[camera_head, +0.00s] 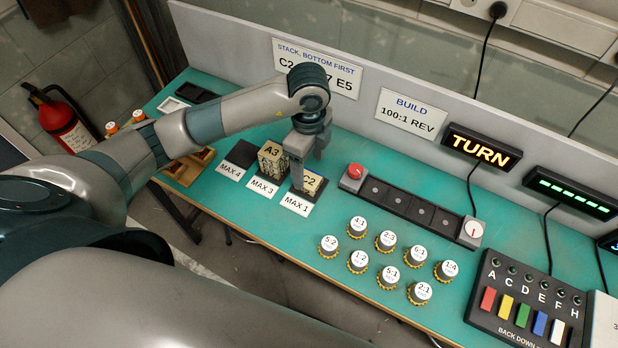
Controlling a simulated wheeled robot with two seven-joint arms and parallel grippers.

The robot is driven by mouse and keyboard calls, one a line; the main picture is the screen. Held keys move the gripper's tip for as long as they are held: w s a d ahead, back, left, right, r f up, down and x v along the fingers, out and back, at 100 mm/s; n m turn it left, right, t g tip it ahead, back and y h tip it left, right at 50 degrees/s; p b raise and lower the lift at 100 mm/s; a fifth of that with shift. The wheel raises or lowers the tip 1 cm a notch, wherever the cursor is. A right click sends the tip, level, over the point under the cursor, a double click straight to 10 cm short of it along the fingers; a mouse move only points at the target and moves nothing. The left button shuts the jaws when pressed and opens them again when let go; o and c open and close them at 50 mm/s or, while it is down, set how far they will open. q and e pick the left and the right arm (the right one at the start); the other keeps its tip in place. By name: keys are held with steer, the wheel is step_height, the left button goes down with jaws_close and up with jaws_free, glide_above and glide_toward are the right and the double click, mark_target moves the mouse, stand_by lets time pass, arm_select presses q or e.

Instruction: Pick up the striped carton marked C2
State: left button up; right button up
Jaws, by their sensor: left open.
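The carton marked C2 (312,183) sits on the dark pad behind the MAX 1 label (296,204). Its top shows the C2 mark, and part of it is hidden behind my left gripper. My left gripper (308,172) points down with its jaws open, right at the carton; I cannot tell whether the fingers touch it. A patterned carton marked A3 (272,160) stands on the pad just to the left, behind the MAX 3 label (263,187). My right gripper is not in view.
The MAX 4 pad (242,153) is bare. A slotted rail with a red button (354,173) lies to the right. Several round gear pieces (388,240) stand in front of it. A panel of coloured keys (528,305) is at the right. The back wall carries signs and a TURN display (481,147).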

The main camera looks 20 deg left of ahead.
mark_target(309, 179)
arm_select(q)
steer(key=shift+f, duration=0.35)
steer(key=shift+f+p, duration=0.6)
steer(key=shift+p, duration=0.1)
step_height(309, 179, down, 3)
steer(key=shift+w+r+p, duration=0.1)
steer(key=shift+p, duration=0.7)
steer(key=shift+f, duration=0.6)
steer(key=c, duration=1.2)
